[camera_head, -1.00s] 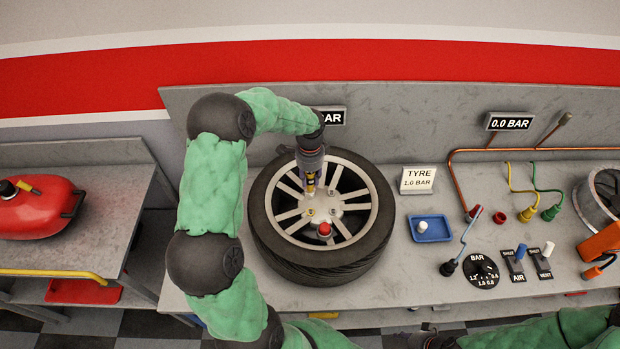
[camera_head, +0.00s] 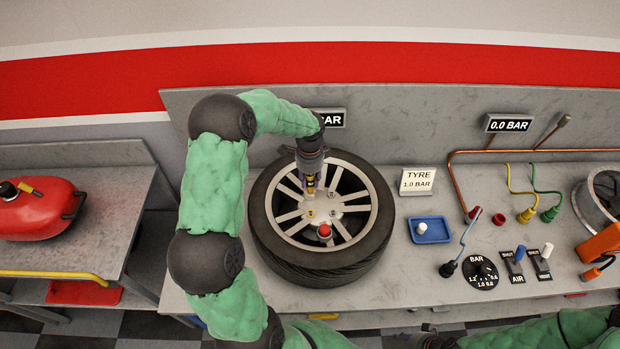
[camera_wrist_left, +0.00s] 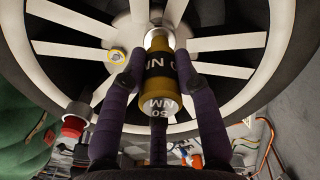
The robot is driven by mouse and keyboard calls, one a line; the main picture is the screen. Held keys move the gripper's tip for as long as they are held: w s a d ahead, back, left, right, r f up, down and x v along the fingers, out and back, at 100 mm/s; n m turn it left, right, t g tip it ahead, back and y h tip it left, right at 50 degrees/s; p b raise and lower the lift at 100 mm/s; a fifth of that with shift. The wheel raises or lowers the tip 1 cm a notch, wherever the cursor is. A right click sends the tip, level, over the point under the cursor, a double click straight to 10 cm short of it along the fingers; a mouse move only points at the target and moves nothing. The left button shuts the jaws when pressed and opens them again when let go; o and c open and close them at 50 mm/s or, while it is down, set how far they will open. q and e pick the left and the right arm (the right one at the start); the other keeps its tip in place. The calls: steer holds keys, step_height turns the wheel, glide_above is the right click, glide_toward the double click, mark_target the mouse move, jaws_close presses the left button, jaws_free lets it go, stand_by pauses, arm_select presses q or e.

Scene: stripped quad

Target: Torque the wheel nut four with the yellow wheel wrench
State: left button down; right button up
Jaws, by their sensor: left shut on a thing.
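The tyre and wheel (camera_head: 278,238) lie flat on the bench, spokes up. My left gripper (camera_head: 311,172) is over the wheel's upper middle, shut on the yellow wheel wrench (camera_head: 310,186).
A red-capped post (camera_head: 324,231) stands on the wheel near the wrench. A blue tray (camera_head: 431,230), a TYRE card (camera_head: 418,181), a BAR dial (camera_head: 481,274) and switches are to the right. A red tank (camera_head: 38,212) stands on the left bench. The back panel (camera_head: 400,120) rises close behind.

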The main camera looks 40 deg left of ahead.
arm_select(q)
steer(key=shift+r+m+p, duration=0.1)
steer(key=shift+m+p, duration=0.35)
steer(key=shift+m, duration=0.75)
steer(key=shift+m+p, duration=0.4)
steer(key=shift+m, duration=0.3)
steer(key=shift+r+p, duration=1.55)
steer(key=shift+r, duration=0.5)
